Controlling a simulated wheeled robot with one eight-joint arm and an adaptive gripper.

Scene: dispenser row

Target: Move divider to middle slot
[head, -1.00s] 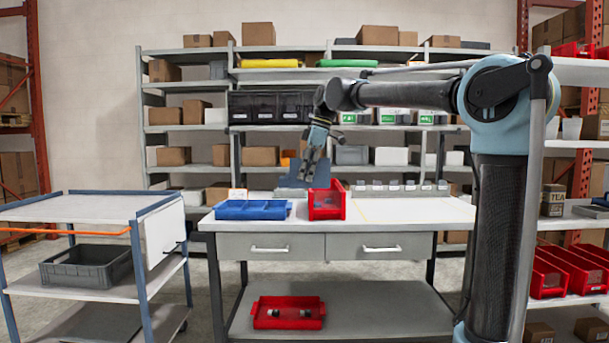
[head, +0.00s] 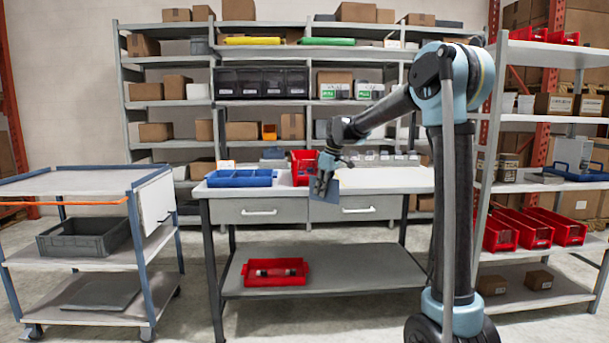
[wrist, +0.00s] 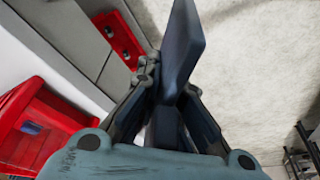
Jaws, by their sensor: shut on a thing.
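The divider (head: 324,209) is a flat blue-grey plate. My gripper (head: 324,187) is shut on it and holds it in front of the workbench's front edge, over the right drawer in the head view. In the wrist view the divider (wrist: 186,42) sticks out, tilted, from between the fingers of my gripper (wrist: 170,92). A blue compartment tray (head: 240,179) lies on the bench top at left. Its inner slots are too small to make out clearly.
A red bin (head: 303,166) stands on the bench beside the blue tray. A red tray (head: 275,273) holding small parts lies on the lower shelf. A cart (head: 84,181) stands left. A shelf with red bins (head: 533,228) stands right. The bench top's right part is mostly clear.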

